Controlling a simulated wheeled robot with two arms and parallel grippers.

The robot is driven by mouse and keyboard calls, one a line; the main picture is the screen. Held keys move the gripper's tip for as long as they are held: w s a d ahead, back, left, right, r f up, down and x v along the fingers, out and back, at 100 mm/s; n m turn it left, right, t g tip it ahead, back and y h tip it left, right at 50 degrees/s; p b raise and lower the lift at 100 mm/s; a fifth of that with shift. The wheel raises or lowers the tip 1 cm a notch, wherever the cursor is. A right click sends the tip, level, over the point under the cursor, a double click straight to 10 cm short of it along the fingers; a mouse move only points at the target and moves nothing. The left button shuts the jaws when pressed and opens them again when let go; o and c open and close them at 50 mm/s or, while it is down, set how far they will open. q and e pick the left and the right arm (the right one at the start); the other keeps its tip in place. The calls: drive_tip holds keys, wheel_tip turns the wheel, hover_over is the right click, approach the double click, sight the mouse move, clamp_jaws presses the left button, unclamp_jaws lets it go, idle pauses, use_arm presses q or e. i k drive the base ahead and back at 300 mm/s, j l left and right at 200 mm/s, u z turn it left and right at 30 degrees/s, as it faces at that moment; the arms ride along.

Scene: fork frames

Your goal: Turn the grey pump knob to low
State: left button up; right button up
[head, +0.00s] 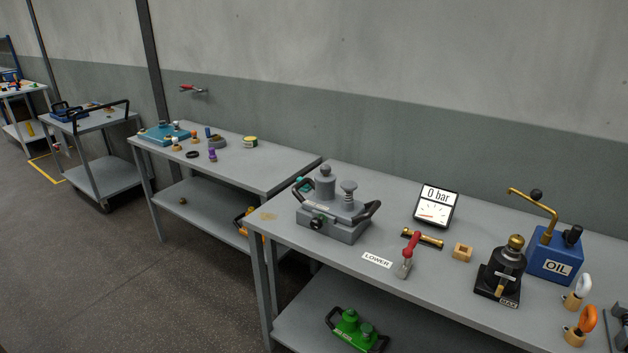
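A grey pump (345,228) with black handles at its ends stands on the nearer workbench, toward its left end. A small round dark knob (317,223) is on its front face. The knob's setting is too small to read. Two grey upright parts, a cylinder (325,184) and a round-topped post (349,192), rise from the pump's top. Neither of my grippers is in view.
On the nearer bench (290,236) are a "LOWER" label (377,260), a red-handled lever (409,252), a "0 bar" gauge (436,205), a black "MAX" device (501,270) and a blue "OIL" can (556,255). A green pump (356,330) lies on the lower shelf.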

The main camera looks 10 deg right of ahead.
sight(324, 170)
drive_tip(key=i+j+z, duration=0.3)
drive_tip(key=i+j, duration=0.15)
drive_tip(key=i, duration=0.25)
drive_tip(key=i+j+z, duration=0.3)
drive_tip(key=i+j, duration=0.25)
drive_tip(key=i, duration=0.1)
